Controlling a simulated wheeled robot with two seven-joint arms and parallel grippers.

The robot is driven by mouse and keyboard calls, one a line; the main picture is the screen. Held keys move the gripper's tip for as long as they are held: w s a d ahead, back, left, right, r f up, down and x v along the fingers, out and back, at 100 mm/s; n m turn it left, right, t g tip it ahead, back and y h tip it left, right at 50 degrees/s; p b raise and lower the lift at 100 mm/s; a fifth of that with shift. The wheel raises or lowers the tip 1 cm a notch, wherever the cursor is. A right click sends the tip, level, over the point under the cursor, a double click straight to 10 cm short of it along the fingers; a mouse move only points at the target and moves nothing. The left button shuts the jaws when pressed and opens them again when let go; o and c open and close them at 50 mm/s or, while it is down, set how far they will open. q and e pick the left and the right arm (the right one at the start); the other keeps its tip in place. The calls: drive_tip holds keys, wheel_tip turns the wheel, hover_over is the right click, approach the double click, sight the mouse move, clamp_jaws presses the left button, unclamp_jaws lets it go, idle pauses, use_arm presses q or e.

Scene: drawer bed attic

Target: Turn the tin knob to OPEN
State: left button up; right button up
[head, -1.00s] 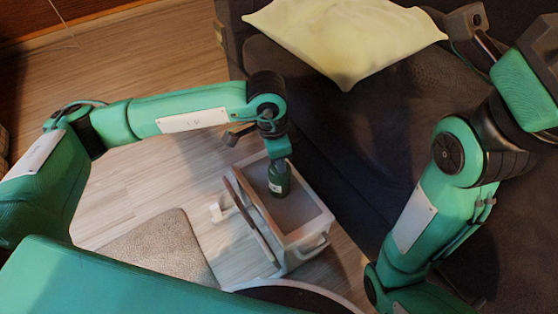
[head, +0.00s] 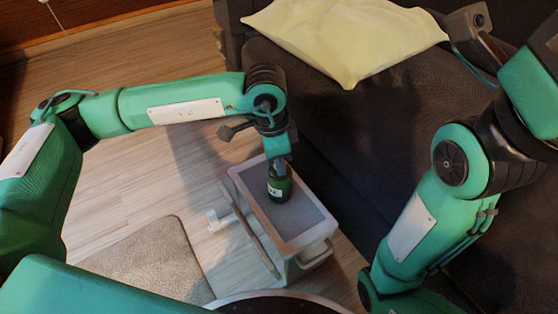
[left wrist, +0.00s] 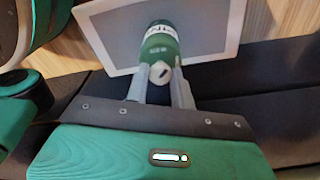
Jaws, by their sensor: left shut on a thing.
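A small green tin (head: 279,187) with a pale label stands upright on the top of a white trolley-like stand (head: 300,240). The left wrist view also shows the tin (left wrist: 160,48), with a whitish knob (left wrist: 160,73) at its near end. My left gripper (left wrist: 163,78) comes down from above, its two grey fingers on either side of the knob, shut on it. In the head view the left gripper (head: 279,168) covers the knob. No OPEN marking can be read. My right arm shows at the right, but its fingers are not in view.
A dark sofa or bed (head: 350,130) with a pale yellow cushion (head: 345,38) lies right of the stand. A grey-beige padded seat (head: 150,262) is at the lower left. Wooden floor (head: 130,185) lies clear left of the stand.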

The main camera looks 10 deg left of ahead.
use_arm(q)
drive_tip(key=o, duration=0.9)
drive_tip(key=shift+c, duration=0.2)
